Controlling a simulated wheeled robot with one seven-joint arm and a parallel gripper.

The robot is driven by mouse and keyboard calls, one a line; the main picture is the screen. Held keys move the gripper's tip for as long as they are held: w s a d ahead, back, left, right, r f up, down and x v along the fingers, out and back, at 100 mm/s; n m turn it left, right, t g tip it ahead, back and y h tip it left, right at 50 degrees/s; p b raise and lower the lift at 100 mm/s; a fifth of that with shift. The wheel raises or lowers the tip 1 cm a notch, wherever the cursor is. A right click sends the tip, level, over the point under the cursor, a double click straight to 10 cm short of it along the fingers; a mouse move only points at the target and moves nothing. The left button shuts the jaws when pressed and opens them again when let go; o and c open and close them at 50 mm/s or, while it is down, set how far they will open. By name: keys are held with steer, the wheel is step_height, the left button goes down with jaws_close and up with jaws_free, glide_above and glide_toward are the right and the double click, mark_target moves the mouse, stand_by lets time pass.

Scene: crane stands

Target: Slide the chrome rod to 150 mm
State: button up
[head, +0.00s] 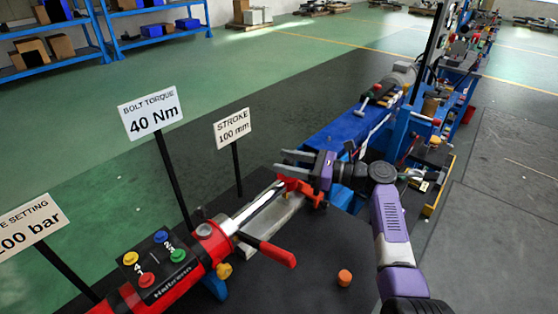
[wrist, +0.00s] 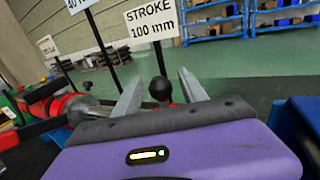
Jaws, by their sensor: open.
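The chrome rod (head: 262,207) extends from the red cylinder body (head: 213,242) on the stand. A red end piece (head: 300,188) is at its far end. The white "STROKE 100 mm" sign (head: 233,128) stands behind it and also shows in the wrist view (wrist: 151,22). My gripper (head: 279,160) is open, its two grey fingers pointing left just above and behind the red end piece. In the wrist view a black ball knob (wrist: 161,88) with red below it shows between the fingers. Whether the fingers touch anything is unclear.
A red lever (head: 270,250) sticks out in front of the rod. An orange cap (head: 344,277) lies on the dark surface. A "BOLT TORQUE 40 Nm" sign (head: 151,112) stands on the left. A blue bench (head: 345,125) with tools is behind my gripper.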

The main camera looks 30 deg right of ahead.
steer(key=v, duration=0.5)
steer(key=shift+s+d, duration=0.1)
stand_by(0.4)
